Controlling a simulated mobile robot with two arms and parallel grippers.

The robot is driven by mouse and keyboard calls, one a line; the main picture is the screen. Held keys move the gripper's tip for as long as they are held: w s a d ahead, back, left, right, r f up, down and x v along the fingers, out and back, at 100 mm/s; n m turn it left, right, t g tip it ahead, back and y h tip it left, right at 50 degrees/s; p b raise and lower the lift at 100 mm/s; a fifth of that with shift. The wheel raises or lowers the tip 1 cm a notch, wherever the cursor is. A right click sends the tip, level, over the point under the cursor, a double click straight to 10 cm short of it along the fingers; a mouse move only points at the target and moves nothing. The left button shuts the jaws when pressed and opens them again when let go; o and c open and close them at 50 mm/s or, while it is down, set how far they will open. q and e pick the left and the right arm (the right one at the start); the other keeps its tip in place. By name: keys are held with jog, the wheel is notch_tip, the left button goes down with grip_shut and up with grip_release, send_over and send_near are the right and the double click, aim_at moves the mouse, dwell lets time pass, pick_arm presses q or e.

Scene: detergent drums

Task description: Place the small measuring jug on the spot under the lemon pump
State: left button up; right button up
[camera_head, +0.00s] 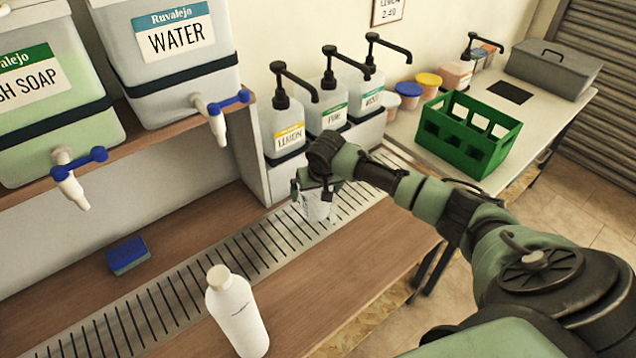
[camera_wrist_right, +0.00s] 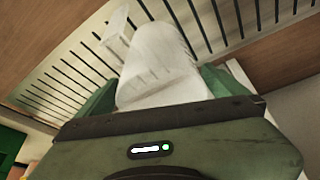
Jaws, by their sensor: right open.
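The small measuring jug (camera_head: 318,209) is a pale, translucent vessel at the slotted metal drain strip, in front of the pump bottles. It fills the upper middle of the right wrist view (camera_wrist_right: 155,55), with its handle toward the upper left. My right gripper (camera_head: 316,191) is open, with its fingers on either side of the jug; I cannot tell whether they touch it. The lemon pump (camera_head: 288,130) is the leftmost of three black-topped pump bottles, with a yellow label and its spout pointing right. My left gripper is not in view.
A white bottle (camera_head: 237,312) stands at the front, and a blue-green sponge (camera_head: 128,256) lies left of the drain strip (camera_head: 200,292). Water (camera_head: 180,62) and soap drums with taps stand on the shelf. A green crate (camera_head: 468,135) sits on the right table.

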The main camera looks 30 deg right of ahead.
jog(key=v, duration=1.1)
jog(key=shift+s, duration=0.1)
